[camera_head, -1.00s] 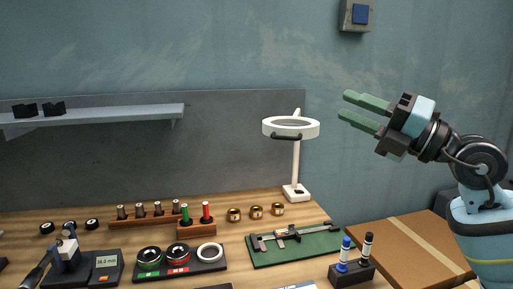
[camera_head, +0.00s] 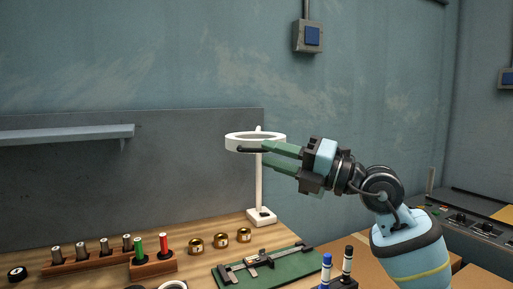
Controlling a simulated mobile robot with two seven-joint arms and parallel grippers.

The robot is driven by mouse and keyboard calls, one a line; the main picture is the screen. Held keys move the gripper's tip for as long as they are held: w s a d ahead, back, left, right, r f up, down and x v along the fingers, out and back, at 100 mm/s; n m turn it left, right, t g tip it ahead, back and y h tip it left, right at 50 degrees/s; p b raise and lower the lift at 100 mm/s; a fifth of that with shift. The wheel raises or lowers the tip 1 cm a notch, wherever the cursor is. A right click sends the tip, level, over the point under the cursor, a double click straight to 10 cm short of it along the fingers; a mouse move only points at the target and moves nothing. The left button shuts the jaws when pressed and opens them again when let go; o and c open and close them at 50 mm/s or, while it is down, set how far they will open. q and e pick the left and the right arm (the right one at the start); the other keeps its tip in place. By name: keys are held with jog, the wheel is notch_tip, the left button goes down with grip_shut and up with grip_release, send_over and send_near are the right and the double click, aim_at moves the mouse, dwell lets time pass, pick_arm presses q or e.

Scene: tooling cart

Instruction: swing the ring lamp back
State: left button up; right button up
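The ring lamp has a white ring head (camera_head: 234,143) on a thin white post (camera_head: 259,190) with a square white base (camera_head: 261,217) at the back right of the bench. A dark curved handle (camera_head: 250,150) shows at the front of the ring. My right gripper (camera_head: 265,156) comes in from the right with its green fingers apart, one above the other. The fingertips overlap the right part of the ring and the post's top in the picture. Nothing shows between them, and I cannot tell whether they touch the lamp. My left gripper is out of view.
A green mat (camera_head: 285,271) with a caliper lies in front of the lamp. Several brass rings (camera_head: 220,241) and a wooden rack (camera_head: 153,265) with green and red pins stand to the left. Two markers (camera_head: 347,262) stand upright below my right arm.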

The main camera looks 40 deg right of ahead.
aim_at(256, 149)
jog(key=shift+p+x, duration=0.4)
jog(key=shift+x, duration=1.75)
grip_shut()
